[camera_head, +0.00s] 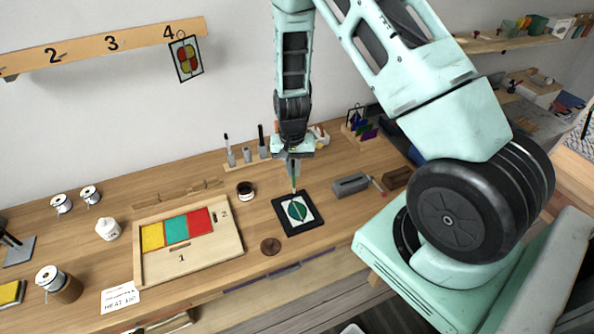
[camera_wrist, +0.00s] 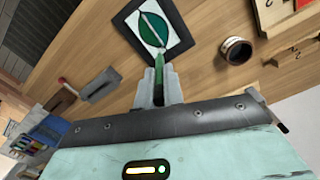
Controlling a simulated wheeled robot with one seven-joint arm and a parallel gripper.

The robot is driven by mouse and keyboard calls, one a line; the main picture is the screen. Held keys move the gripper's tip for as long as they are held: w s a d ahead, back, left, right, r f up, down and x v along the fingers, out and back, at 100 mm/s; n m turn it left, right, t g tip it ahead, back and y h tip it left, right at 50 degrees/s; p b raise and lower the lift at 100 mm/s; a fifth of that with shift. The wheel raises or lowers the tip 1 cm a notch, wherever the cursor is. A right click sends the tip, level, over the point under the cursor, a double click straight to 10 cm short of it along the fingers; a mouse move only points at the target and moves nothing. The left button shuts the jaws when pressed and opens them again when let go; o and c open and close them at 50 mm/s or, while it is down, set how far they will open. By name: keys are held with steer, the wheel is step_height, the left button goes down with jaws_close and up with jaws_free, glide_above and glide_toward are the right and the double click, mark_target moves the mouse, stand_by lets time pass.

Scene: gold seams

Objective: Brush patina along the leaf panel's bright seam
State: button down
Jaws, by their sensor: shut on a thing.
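The leaf panel (camera_head: 290,211) lies on a dark square mat (camera_head: 282,226) on the bench. It is a white square with a green leaf split by a bright seam. The leaf panel (camera_wrist: 137,23) also shows at the top of the wrist view. My gripper (camera_head: 293,172) is above the panel's far edge, pointing down, and shut on a slim green brush (camera_wrist: 159,68). The brush tip points at the end of the leaf; I cannot tell whether it touches. A small dark open jar (camera_wrist: 236,51), likely the patina, stands on the bench left of the panel in the head view.
A wooden tray (camera_head: 239,247) with yellow, teal and red panes lies to the left. A round brown disc (camera_head: 270,246) lies near the mat. A grey block (camera_head: 350,185) is right of the panel. Upright tools (camera_head: 246,155) stand behind.

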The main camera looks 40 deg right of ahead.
steer(key=shift+w, duration=0.2)
steer(key=s+a+f+b, duration=0.1)
steer(key=s+f+b, duration=0.2)
steer(key=s, duration=0.3)
steer(key=shift+s+a+f+b, duration=0.3)
steer(key=shift+a+f+b, duration=0.1)
stand_by(0.4)
steer(key=shift+f+b, duration=0.3)
steer(key=shift+f, duration=0.05)
stand_by(1.8)
